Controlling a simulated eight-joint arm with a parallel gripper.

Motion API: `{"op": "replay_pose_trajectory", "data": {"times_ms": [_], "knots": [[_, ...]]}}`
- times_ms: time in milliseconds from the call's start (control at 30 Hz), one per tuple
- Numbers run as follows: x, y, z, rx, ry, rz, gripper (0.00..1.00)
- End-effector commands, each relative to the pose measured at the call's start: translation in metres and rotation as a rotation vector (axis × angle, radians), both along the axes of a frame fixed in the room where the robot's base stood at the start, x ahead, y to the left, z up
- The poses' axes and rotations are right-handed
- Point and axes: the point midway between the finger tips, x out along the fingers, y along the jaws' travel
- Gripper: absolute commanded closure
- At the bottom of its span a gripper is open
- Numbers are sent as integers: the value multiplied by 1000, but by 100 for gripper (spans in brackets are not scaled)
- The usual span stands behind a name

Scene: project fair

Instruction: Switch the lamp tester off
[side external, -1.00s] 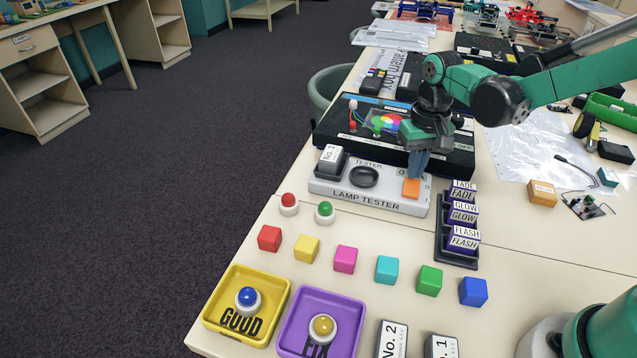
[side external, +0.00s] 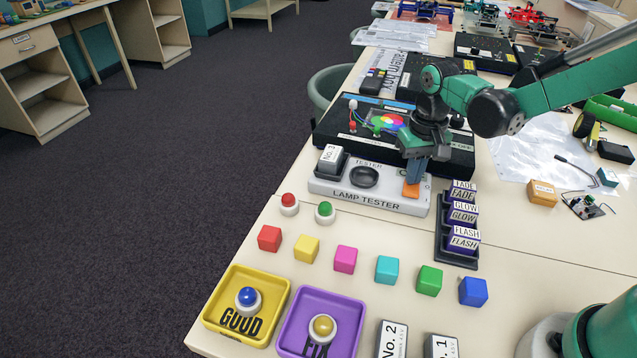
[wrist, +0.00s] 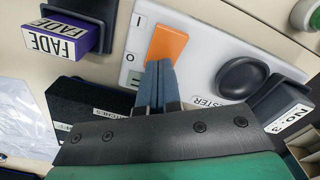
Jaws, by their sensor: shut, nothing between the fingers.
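The lamp tester (side external: 330,189) is a pale grey box on the table, with a dark round socket (side external: 364,177) and an orange rocker switch (side external: 411,191) at its right end. In the wrist view the orange rocker (wrist: 166,42) has an I mark beside its far end and an O mark beside its near end. My gripper (side external: 416,182) is shut and empty, pointing down. Its blue fingertips (wrist: 158,66) are at the rocker's O end and hide part of it; they appear to touch it, but I cannot tell whether it is pressed.
A No. 3 block (side external: 331,156) sits in a holder at the tester's left end. A dark rack with FADE, GLOW and FLASH blocks (side external: 463,215) stands close to the right. A black box with a colour wheel (side external: 345,130) lies behind. Coloured cubes (side external: 345,260) stand in front.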

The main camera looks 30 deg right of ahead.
Motion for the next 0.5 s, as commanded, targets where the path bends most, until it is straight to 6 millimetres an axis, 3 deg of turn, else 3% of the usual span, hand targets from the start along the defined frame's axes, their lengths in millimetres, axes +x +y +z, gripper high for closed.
{"op": "replay_pose_trajectory", "data": {"times_ms": [500], "knots": [[0,0,39,1,2,0,100]]}}
